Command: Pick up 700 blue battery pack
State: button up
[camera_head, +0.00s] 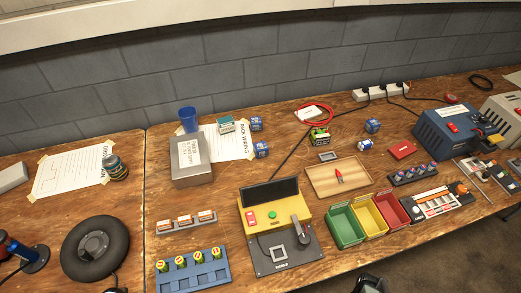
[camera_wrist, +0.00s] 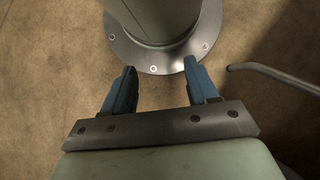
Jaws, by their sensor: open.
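Small blue packs stand on the wooden bench in the head view: one (camera_head: 256,124) and another (camera_head: 261,149) right of the wiring sheet, and one (camera_head: 373,126) farther right, behind the wooden tray. Their printing is too small to read, so I cannot tell which is the 700. My gripper (camera_wrist: 160,67) is open and empty in the wrist view, its two blue fingers apart. It points at bare floor and a round metal base plate, away from the bench. No pack shows in the wrist view.
A grey metal box (camera_head: 191,163), blue cup (camera_head: 188,119), teal pack (camera_head: 227,124) and green pack (camera_head: 319,136) stand near the blue packs. A yellow tester (camera_head: 272,215), wooden tray (camera_head: 325,188) and green bin (camera_head: 345,227) sit in front. A red cable coil (camera_head: 313,112) lies behind.

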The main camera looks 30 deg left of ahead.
jog(key=o, duration=0.3)
jog(key=shift+o, duration=0.2)
